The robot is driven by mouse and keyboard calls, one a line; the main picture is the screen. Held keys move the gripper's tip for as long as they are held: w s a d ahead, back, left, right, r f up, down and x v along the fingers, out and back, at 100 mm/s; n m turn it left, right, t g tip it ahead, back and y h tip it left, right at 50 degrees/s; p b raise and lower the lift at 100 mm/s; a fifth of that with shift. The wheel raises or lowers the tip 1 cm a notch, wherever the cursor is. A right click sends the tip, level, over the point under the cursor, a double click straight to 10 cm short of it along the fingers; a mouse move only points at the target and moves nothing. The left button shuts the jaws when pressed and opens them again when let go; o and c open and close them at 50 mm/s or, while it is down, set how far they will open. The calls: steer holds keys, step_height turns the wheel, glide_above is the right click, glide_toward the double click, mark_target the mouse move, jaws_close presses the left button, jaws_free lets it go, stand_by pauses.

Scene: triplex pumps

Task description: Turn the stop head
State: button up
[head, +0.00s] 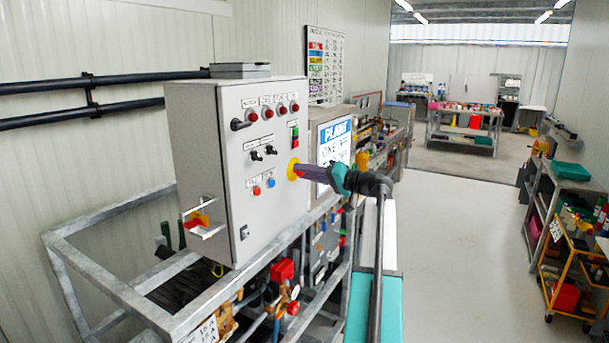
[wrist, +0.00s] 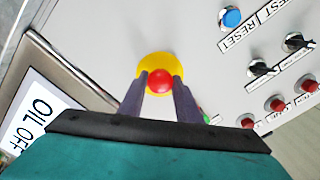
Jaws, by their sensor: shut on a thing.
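The stop head is a red mushroom button (wrist: 160,81) on a yellow round base, mounted on the front of a grey control cabinet (head: 240,180). In the wrist view the red head sits between the two dark fingers of my gripper (wrist: 160,88), which are shut on it. The yellow base (wrist: 154,64) shows behind and around it.
The cabinet face carries red lamps (head: 281,110), black switches (head: 256,155), a blue button (wrist: 232,17) and a red button (head: 256,191). A sign panel (head: 335,142) stands right beside it. A galvanised frame (head: 100,275) runs below. The floor (head: 460,230) to the right is clear.

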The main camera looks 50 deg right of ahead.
steer(key=shift+m, duration=2.2)
steer(key=o, duration=1.1)
steer(key=shift+s, duration=0.15)
steer(key=b+v, duration=0.3)
steer(key=v, duration=1)
steer(key=shift+s+b, duration=0.25)
steer(key=shift+b, duration=0.1)
